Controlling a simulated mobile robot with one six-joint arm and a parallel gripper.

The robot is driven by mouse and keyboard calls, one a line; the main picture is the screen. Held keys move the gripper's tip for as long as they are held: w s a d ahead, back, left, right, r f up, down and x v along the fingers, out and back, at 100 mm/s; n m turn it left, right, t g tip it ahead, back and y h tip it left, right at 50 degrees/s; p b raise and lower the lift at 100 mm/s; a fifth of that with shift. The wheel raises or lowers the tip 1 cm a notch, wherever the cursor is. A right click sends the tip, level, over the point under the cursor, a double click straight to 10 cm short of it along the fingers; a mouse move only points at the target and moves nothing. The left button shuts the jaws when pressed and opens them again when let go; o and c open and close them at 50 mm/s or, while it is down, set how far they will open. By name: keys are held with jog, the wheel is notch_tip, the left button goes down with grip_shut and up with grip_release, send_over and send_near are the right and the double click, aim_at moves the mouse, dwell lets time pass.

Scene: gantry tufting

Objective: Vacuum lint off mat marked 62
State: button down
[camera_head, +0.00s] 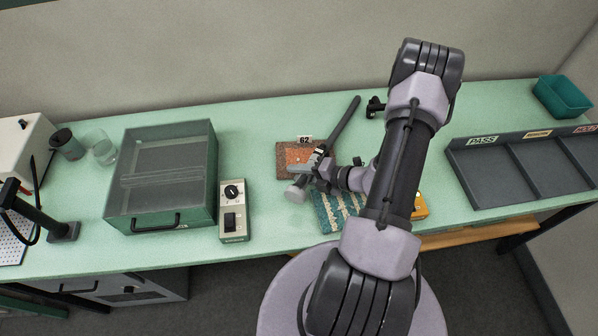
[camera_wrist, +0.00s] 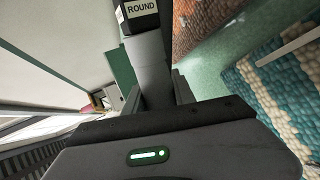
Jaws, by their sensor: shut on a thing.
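The mat marked 62 (camera_head: 290,153) is brown and orange and lies on the green bench, with the tag 62 (camera_head: 304,140) at its far edge. My gripper (camera_head: 321,170) is shut on a long grey wand (camera_head: 343,120), which lies slantwise across the view over the mat's right side. The wand's pale end (camera_head: 296,193) shows near the mat's front edge; whether it touches anything I cannot tell. In the wrist view the wand (camera_wrist: 153,65) carries a ROUND label (camera_wrist: 139,10), and the brown mat (camera_wrist: 200,22) shows beside it.
A teal and white mat (camera_head: 325,207) lies in front, partly under my arm. A green lidded box (camera_head: 212,170) and a control box with a knob (camera_head: 233,212) stand left. A PASS-labelled divided tray (camera_head: 478,172) and a teal bin (camera_head: 562,98) are right.

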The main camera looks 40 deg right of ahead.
jog(key=shift+a+f, duration=0.15)
jog(key=shift+f, duration=0.3)
jog(key=w+a, duration=0.2)
jog(key=shift+a+r, duration=0.15)
jog(key=shift+a, duration=0.4)
jog(key=s, duration=0.2)
jog(key=shift+s+d, duration=0.2)
jog(key=shift+s, duration=0.15)
jog(key=w+a, duration=0.2)
jog(key=w, duration=0.1)
jog(key=w+a+b, duration=0.1)
jog(key=w, duration=0.1)
jog(key=shift+w+a, duration=0.2)
jog(key=shift+w, duration=0.05)
jog(key=shift+s, duration=1.55)
jog(key=shift+a, duration=0.2)
jog(key=shift+w+a, duration=1.1)
jog(key=shift+a, duration=0.15)
jog(key=shift+w+a+r, duration=0.2)
jog(key=shift+r, duration=0.05)
notch_tip(320, 180, up, 6)
jog(key=p, duration=0.5)
jog(key=shift+f, duration=0.2)
